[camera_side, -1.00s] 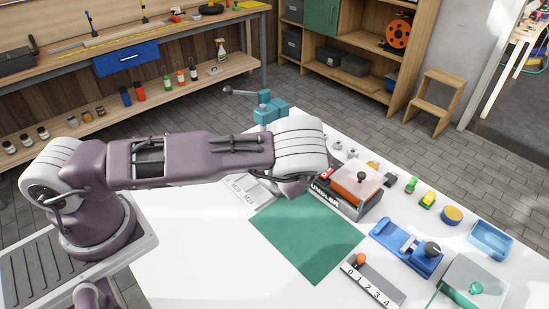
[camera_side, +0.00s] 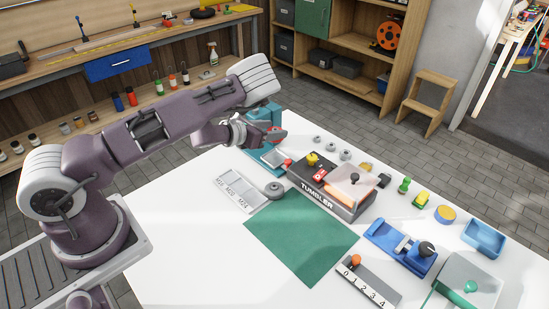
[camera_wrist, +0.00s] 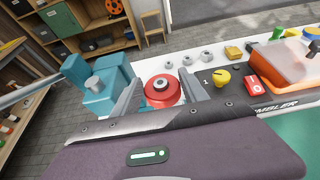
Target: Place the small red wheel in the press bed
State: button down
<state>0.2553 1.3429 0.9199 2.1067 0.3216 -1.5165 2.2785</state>
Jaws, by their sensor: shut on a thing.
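A red wheel (camera_wrist: 160,90) with a pale hub and dark centre sits between the two fingers of my gripper (camera_wrist: 160,95) in the wrist view. My gripper (camera_side: 274,134) is shut on it. In the side view the wheel shows only as a bit of red at the fingertips. A teal machine (camera_side: 262,113) with a long lever stands right behind the gripper; it looks like the press and also shows in the wrist view (camera_wrist: 97,88). A pale plate (camera_side: 272,157) below the gripper may be its bed; I cannot tell for sure. The wheel appears above it.
The tumbler (camera_side: 325,190), with a yellow knob and clear orange lid, stands right of the gripper. A grey wheel (camera_side: 274,189) lies beside a labelled tray (camera_side: 240,190). Several nuts line the back edge. A green mat (camera_side: 300,240) and the white table at front left are clear.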

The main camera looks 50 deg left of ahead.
aim_at(272, 161)
notch_tip(272, 161, down, 9)
jog(key=shift+f, duration=0.1)
jog(key=c, duration=0.9)
grip_release()
jog(key=shift+o, duration=0.2)
